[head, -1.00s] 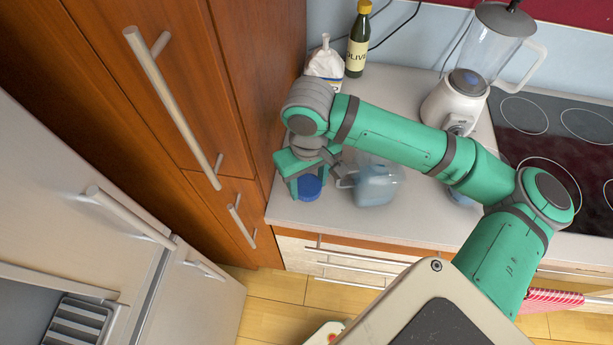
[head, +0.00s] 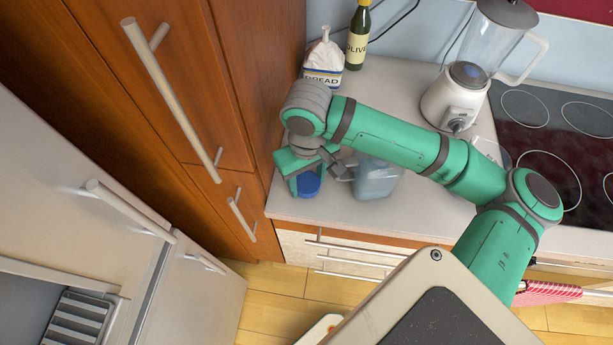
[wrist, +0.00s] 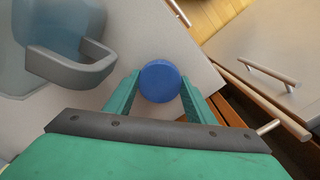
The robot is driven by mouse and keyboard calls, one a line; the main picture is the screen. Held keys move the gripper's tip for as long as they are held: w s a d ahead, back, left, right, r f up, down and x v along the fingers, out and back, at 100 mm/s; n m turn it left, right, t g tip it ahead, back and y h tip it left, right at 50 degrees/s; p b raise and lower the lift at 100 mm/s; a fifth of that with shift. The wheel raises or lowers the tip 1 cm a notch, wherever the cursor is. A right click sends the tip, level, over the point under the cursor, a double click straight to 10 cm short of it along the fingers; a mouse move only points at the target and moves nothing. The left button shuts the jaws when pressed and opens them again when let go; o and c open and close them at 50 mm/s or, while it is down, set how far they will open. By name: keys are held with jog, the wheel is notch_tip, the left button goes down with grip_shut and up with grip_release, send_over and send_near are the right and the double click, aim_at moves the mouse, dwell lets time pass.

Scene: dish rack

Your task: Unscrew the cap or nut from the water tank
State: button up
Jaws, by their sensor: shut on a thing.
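My gripper (head: 307,187) is shut on the round blue cap (wrist: 160,82). In the wrist view, one green finger lies on each side of the cap. The cap also shows low between the fingers in the head view (head: 309,186). The water tank (head: 376,181), translucent blue with a grey handle, stands on the counter just right of my gripper, partly behind my arm. In the wrist view the tank (wrist: 50,30) is at upper left, with a visible gap between it and the cap. Whether the cap touches the counter is unclear.
The counter (head: 330,209) is bare in front of the tank. A wooden cabinet (head: 190,90) rises close on the left. A bread bag (head: 323,65) and an olive oil bottle (head: 357,38) stand behind. A blender (head: 468,90) and a stove (head: 545,125) are to the right.

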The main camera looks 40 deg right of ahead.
jog(key=shift+f, duration=0.2)
dwell(0.5)
jog(key=o, duration=0.8)
jog(key=shift+s, duration=0.1)
jog(key=shift+o, duration=0.7)
jog(key=shift+a+f, duration=0.1)
jog(key=o, duration=0.4)
jog(key=shift+r, duration=0.5)
notch_tip(320, 180, up, 10)
